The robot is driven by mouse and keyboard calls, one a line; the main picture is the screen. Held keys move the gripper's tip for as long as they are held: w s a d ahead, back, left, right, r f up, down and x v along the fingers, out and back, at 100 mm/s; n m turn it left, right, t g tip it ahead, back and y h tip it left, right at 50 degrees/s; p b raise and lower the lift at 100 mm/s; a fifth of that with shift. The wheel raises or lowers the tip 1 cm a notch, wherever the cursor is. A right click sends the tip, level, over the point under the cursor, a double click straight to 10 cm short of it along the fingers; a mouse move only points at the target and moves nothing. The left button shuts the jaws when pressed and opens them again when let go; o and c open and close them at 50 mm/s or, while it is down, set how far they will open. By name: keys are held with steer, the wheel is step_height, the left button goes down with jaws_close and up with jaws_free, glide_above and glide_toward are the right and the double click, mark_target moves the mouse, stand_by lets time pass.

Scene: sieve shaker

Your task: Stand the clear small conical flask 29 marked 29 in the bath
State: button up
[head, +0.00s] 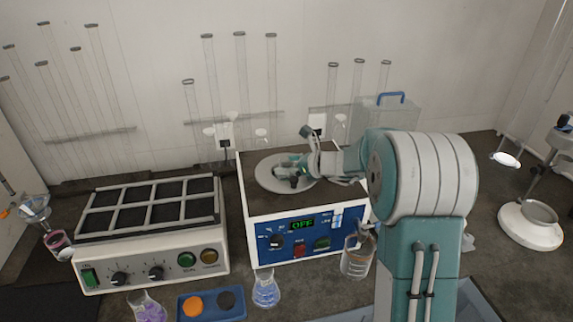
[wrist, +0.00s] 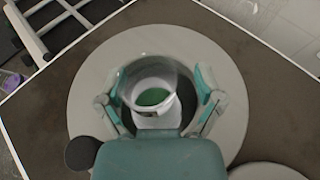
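My gripper (head: 290,174) points down over the round grey plate (head: 262,176) on top of the white bath with the blue front. In the wrist view my gripper (wrist: 157,98) has one finger on each side of a clear, round-rimmed vessel (wrist: 152,68). White and green show through it. The vessel is over the plate; I cannot tell whether it touches the plate or whether the fingers press on it. No number can be read on it, and my gripper mostly hides it in the head view. The bath's display (head: 302,223) reads OFF.
A hotplate block (head: 150,262) stands left of the bath. A purple flask (head: 147,307), a blue flask (head: 265,290) and a beaker (head: 357,258) stand in front. Tall glass cylinders (head: 240,85) stand behind. A white-based stand (head: 530,225) is at the right.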

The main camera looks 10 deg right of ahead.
steer(key=shift+s+f, duration=0.1)
steer(key=shift+f, duration=0.3)
steer(key=shift+r, duration=0.3)
steer(key=v, duration=0.8)
steer(key=r+v, duration=0.1)
steer(key=v, duration=0.3)
steer(key=shift+a, duration=0.1)
steer(key=s+a+n, duration=0.1)
steer(key=s+a+r+n+g, duration=0.1)
steer(key=s+a+n, duration=0.1)
steer(key=s+a+r+n+g, duration=0.1)
steer(key=s+a+n, duration=0.1)
steer(key=shift+s+a+h, duration=0.2)
steer(key=shift+s+h, duration=0.05)
steer(key=shift+h, duration=0.15)
steer(key=s+a+n+g+h, duration=0.2)
steer(key=s+n+h, duration=0.7)
steer(key=s+n, duration=1.2)
steer(key=s, duration=0.3)
steer(key=shift+s+a+f+n, duration=0.25)
steer(key=shift+a+n, duration=0.1)
steer(key=shift+n, duration=0.05)
steer(key=shift+c, duration=0.2)
